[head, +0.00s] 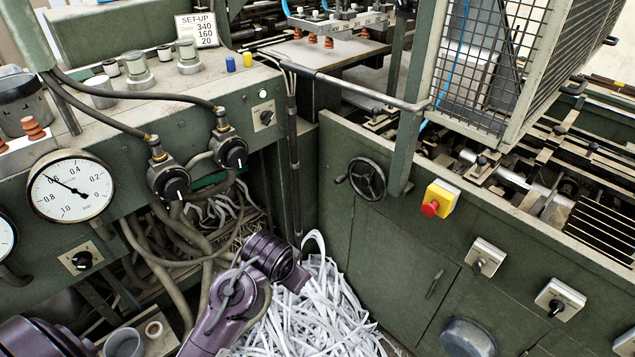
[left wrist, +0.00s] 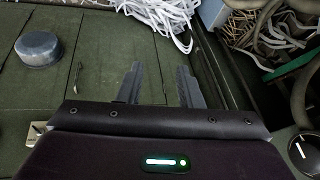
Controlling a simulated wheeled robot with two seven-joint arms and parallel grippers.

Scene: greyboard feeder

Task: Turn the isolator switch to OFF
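No label reads as isolator in these frames, so I cannot tell which switch it is. A grey plate with a rotary switch (head: 485,257) sits on the right green cabinet. A second plate switch (head: 560,299) is lower right of it. The left panel has a small plate switch (head: 265,117) under a lamp, and another black plate switch (head: 82,259) below the gauge. My left gripper (left wrist: 160,84) is open and empty in the left wrist view, its two fingers apart over the green cabinet face. In the head view its fingers are not distinguishable. My right gripper is not in view.
Two black knobs (head: 170,183) with cables stick out of the left panel. A red button on a yellow box (head: 438,200) and a handwheel (head: 367,179) are on the right cabinet. White paper strips (head: 318,315) lie below, between the cabinets.

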